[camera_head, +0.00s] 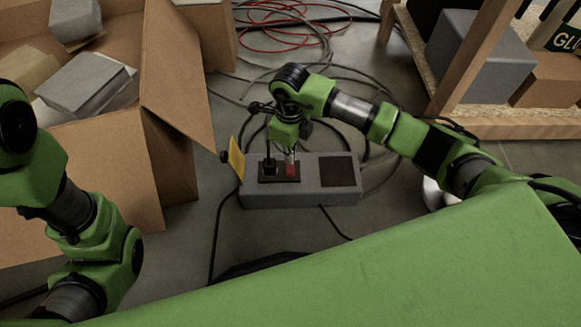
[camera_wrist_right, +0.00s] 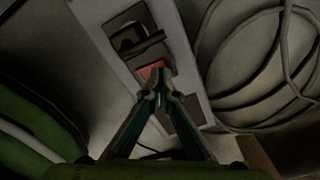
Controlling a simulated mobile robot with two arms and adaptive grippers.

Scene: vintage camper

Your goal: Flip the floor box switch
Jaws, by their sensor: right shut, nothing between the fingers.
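The floor box (camera_head: 300,199) is a low grey box on the floor, in the middle of the head view. A red switch (camera_head: 291,169) sits on its top, beside a black plug (camera_head: 268,167) and left of a dark square panel (camera_head: 338,171). A yellow flap (camera_head: 236,158) stands up at its left end. My right gripper (camera_head: 290,153) is shut and empty, pointing down right at the red switch. In the right wrist view the fingertips (camera_wrist_right: 161,76) meet at the edge of the red switch (camera_wrist_right: 151,70); I cannot tell whether they touch it. My left gripper is out of view.
Open cardboard boxes (camera_head: 160,70) with grey items stand at the left. Grey cables (camera_head: 385,165) coil behind the floor box, and a red cable (camera_head: 290,18) lies farther back. A wooden shelf (camera_head: 500,122) stands at the right. Some bare floor (camera_head: 195,225) shows left of the box.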

